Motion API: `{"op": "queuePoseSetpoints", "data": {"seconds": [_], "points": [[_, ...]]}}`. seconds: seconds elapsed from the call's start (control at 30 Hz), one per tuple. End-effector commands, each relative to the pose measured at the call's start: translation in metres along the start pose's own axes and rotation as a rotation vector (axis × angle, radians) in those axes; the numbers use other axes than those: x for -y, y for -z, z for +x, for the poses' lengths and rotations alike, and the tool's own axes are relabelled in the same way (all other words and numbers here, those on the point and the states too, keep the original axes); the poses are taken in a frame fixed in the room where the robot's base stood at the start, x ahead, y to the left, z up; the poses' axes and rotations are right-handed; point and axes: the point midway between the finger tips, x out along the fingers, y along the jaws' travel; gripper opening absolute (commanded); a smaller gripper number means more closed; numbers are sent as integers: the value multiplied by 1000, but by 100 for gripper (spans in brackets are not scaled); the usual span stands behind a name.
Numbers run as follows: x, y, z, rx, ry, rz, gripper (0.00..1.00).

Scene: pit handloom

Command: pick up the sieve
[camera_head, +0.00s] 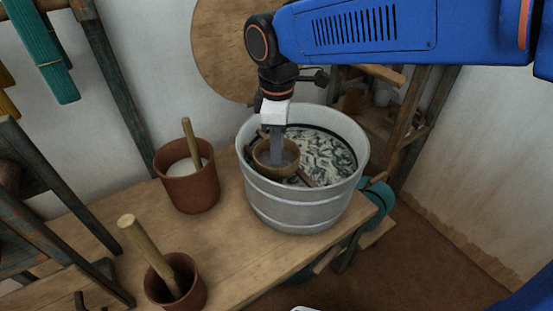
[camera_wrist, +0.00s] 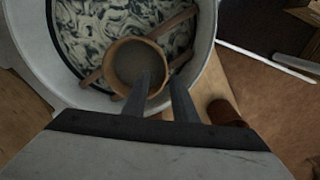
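The sieve (camera_head: 262,158) is a small round wooden ring with a greyish mesh bottom. It sits inside the pale metal tub (camera_head: 300,212), near its left side, among wooden sticks. It also shows in the wrist view (camera_wrist: 118,58). My gripper (camera_head: 277,150) points down at the sieve from above. In the wrist view my gripper's two fingers (camera_wrist: 162,84) are apart, with the sieve's near rim between them: one finger over the inside, the other outside. Whether either finger touches the rim cannot be told.
The tub holds dark and white marbled contents and stands at the bench's (camera_head: 238,256) right end. A terracotta pot (camera_head: 190,194) with a stick and white contents stands left of it. Another pot (camera_head: 192,293) with a stick is at the front. Wooden loom posts stand at left.

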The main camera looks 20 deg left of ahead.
Motion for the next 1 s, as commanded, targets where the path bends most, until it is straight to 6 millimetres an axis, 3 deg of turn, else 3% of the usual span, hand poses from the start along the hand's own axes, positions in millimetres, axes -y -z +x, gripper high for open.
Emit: {"op": "queuePoseSetpoints", "data": {"seconds": [0.27, 0.6, 0.93, 0.97, 1.0], "points": [[1, 0, 19, 1, 1, 0, 25], [8, 0, 60, 1, 1, 1, 25], [8, 0, 66, 0, 0, 1, 25], [8, 0, 66, 0, 0, 1, 23], [8, 0, 66, 0, 0, 1, 13]]}}
